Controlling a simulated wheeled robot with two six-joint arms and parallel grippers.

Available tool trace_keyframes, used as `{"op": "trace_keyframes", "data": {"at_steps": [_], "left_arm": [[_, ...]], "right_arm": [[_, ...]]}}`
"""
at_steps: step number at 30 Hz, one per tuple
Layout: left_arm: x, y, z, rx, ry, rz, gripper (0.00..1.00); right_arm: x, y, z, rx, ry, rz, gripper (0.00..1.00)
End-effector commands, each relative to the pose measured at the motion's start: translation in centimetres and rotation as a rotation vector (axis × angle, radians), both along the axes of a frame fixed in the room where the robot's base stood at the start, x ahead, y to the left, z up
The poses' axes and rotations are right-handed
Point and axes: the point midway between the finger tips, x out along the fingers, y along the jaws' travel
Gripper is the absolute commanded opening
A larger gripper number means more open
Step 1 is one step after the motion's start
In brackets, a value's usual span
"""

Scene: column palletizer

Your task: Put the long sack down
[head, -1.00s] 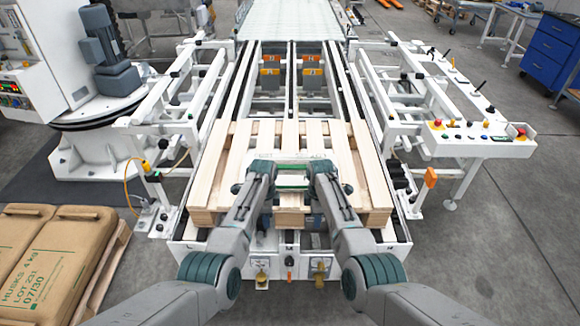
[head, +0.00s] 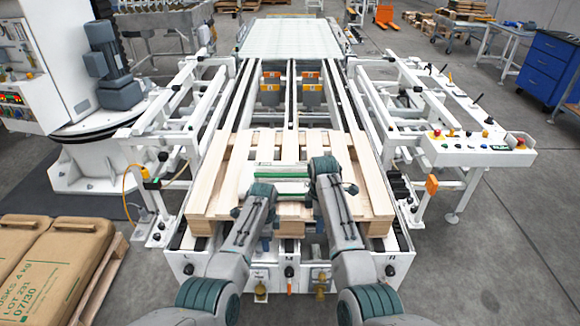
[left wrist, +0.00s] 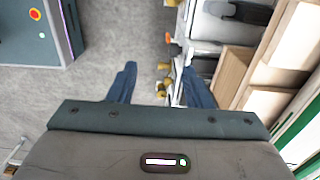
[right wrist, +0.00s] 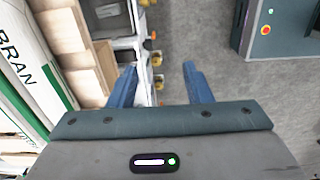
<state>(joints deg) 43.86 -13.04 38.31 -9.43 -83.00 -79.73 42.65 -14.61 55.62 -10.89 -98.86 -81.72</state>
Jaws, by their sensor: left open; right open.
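The long sack (head: 281,179), white with green bands, lies on the near part of the wooden pallet (head: 236,165); my arms partly hide it in the head view. Its printed white side with "BRAN" shows at the left of the right wrist view (right wrist: 22,62). Its green-and-white edge shows at the right of the left wrist view (left wrist: 300,140). My left gripper (head: 264,188) and right gripper (head: 322,165) are close to the sack in the head view. In the wrist views the left fingers (left wrist: 160,85) and right fingers (right wrist: 158,85) are apart, with nothing between them and the sack off to one side.
The pallet rests on a white-framed conveyor (head: 292,272). Brown husk sacks (head: 50,262) lie on another pallet at lower left. A control panel (head: 475,150) stands on the right. Side rails flank the conveyor. Grey floor is open at right.

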Motion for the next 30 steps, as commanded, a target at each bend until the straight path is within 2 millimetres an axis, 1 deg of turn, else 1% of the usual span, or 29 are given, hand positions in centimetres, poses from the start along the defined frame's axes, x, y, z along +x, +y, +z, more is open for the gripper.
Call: {"op": "trace_keyframes", "data": {"at_steps": [1,3,7,12,22,24,26,29,30], "left_arm": [[0.0,0.0,0.0,0.0,0.0,0.0,0.45],[0.0,0.0,0.0,0.0,0.0,0.0,0.45],[0.0,0.0,0.0,0.0,0.0,0.0,0.45],[0.0,0.0,0.0,0.0,0.0,0.0,0.45],[0.0,0.0,-0.1,0.0,0.001,0.001,0.45],[-0.4,0.2,-0.8,-0.001,0.002,0.014,0.45],[-1.1,0.6,-2.3,-0.002,0.004,0.042,0.45],[-3.3,1.7,-6.5,-0.007,0.005,0.129,0.45],[-4.6,2.3,-8.6,-0.01,0.004,0.177,0.45]], "right_arm": [[0.0,0.0,1.0,0.001,-0.003,0.0,0.45],[0.0,0.1,2.0,0.001,-0.002,0.0,0.45],[0.0,0.1,3.1,0.001,-0.001,0.0,0.45],[-0.1,0.1,3.5,0.001,-0.001,0.0,0.45],[-0.1,0.0,3.4,0.001,0.0,-0.001,0.45],[-0.3,-0.1,2.6,0.0,0.002,-0.012,0.45],[-0.7,-0.5,0.8,0.001,0.004,-0.04,0.45],[-2.0,-1.5,-4.1,0.003,0.006,-0.123,0.45],[-2.9,-2.0,-6.7,0.006,0.004,-0.169,0.45]]}}
